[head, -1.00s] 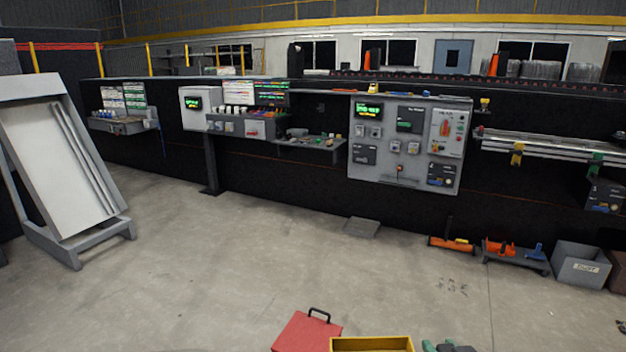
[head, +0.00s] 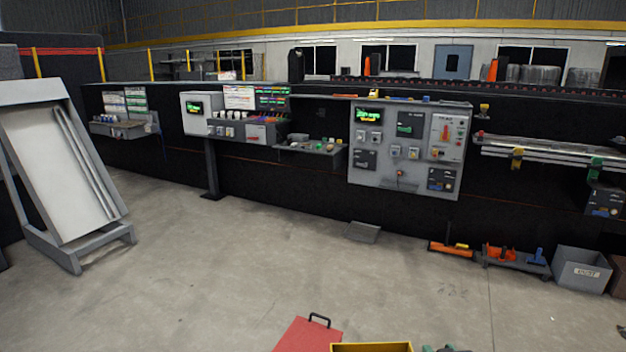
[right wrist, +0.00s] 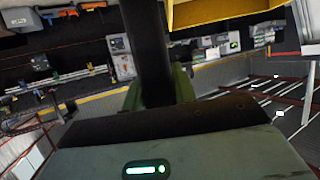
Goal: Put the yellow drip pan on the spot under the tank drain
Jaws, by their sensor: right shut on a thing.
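The yellow drip pan (head: 371,348) shows at the bottom edge of the head view, with only its far part in frame. In the right wrist view a piece of the yellow pan (right wrist: 215,10) is at the top edge. My right gripper (head: 443,349) is just right of the pan at the bottom edge, mostly cut off. In its wrist view the dark fingers (right wrist: 148,45) reach up to the pan's side, and it is shut on the pan. My left gripper is not in view. I cannot make out the tank drain or the spot under it.
A red case (head: 305,337) with a black handle is left of the pan. A grey bin (head: 582,268), orange items (head: 450,247) and a low grey block (head: 362,232) stand along the black wall. A tilted grey-framed panel (head: 75,165) stands left. The middle floor is clear.

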